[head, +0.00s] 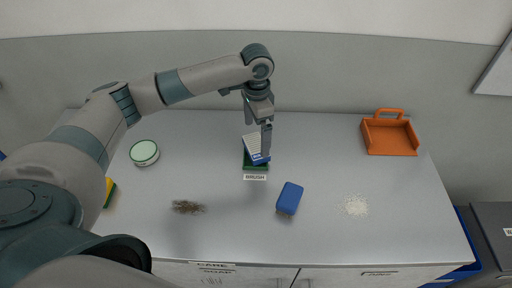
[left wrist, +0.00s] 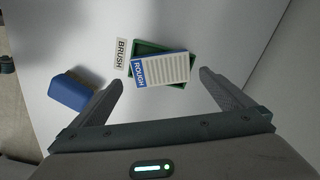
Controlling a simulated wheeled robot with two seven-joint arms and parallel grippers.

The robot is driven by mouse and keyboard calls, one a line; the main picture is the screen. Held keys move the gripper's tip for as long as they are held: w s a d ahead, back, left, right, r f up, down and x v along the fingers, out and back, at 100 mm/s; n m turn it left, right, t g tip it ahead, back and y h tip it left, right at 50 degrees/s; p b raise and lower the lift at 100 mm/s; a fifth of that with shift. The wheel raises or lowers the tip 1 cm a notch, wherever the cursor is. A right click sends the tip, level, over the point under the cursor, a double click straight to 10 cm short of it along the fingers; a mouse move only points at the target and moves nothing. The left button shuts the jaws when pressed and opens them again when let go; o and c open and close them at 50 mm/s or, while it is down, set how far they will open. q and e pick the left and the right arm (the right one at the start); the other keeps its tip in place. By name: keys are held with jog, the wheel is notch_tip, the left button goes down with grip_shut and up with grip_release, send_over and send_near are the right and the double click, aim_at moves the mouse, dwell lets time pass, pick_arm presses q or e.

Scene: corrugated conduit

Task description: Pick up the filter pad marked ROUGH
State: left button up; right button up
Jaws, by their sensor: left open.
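The filter pad marked ROUGH (left wrist: 162,69) is a white ribbed block with a blue label band. In the left wrist view it lies at a slant on a green tray (left wrist: 181,46), between and beyond my fingertips. In the head view the pad (head: 253,146) sits in the tray (head: 246,167), partly behind my left gripper (head: 259,137). My left gripper is open and points down over the pad; it also shows in the left wrist view (left wrist: 160,80). My right gripper is not in view.
A BRUSH label (head: 255,177) lies before the tray. A blue brush (head: 289,198) lies to its right front. A brown pile (head: 188,207), white grains (head: 354,206), a round green-rimmed tin (head: 144,152) and an orange dustpan (head: 390,137) are farther off. The table between them is clear.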

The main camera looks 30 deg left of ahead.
aim_at(256, 145)
pick_arm(q)
jog(key=shift+f+p, duration=0.7)
jog(key=shift+p, duration=0.05)
notch_tip(256, 145, down, 3)
jog(key=shift+a+f+p, duration=0.1)
jog(key=shift+p, duration=0.5)
jog(key=shift+f, duration=0.3)
jog(key=shift+c, duration=0.6)
jog(key=c, duration=0.9)
